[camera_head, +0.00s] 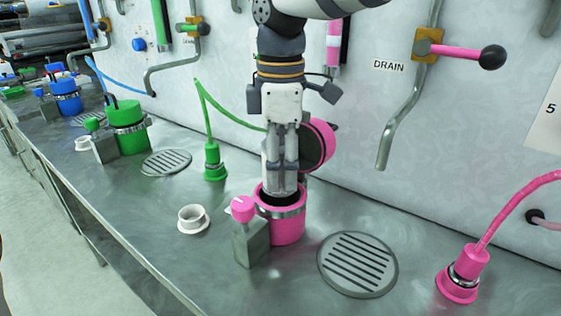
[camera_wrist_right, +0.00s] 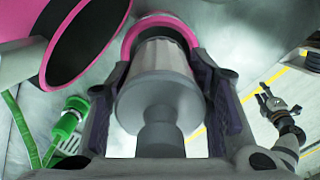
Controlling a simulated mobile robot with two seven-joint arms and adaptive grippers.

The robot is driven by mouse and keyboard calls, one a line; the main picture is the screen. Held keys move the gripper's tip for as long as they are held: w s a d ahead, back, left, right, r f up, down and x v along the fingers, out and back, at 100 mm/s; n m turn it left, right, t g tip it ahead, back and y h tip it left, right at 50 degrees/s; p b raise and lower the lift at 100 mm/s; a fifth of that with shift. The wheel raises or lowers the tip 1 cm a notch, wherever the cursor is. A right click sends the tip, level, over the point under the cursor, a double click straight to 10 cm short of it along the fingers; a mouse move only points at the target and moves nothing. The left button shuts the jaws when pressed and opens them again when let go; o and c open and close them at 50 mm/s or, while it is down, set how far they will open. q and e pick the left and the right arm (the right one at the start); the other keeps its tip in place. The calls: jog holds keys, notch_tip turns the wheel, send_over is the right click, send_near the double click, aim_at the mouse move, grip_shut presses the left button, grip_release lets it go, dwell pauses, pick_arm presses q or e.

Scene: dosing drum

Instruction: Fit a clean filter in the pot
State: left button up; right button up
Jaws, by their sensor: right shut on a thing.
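The pink pot (camera_head: 283,222) stands on the steel bench with its top open. My right gripper (camera_head: 282,170) points down over it, shut on a pale grey cylindrical piece with a stem. This piece (camera_wrist_right: 160,95) also shows between the fingers in the right wrist view, with the pot's pink rim (camera_wrist_right: 130,38) beyond it. Its lower end is at or inside the pot mouth; how deep it sits is hidden. I cannot tell whether it is the filter. A white flanged cup (camera_head: 193,217) lies left of the pot. My left gripper (camera_wrist_right: 270,98) appears open, far from the pot.
A pink round lid (camera_head: 318,143) stands up behind the gripper. A slotted drain (camera_head: 357,263) and a pink hose plug (camera_head: 465,272) are to the right. The green plug (camera_head: 214,163) stands behind left.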

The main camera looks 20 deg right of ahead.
jog(key=shift+f, duration=0.15)
jog(key=shift+f, duration=0.15)
dwell(0.4)
jog(key=shift+f, duration=0.15)
jog(key=shift+f, duration=0.55)
dwell(0.4)
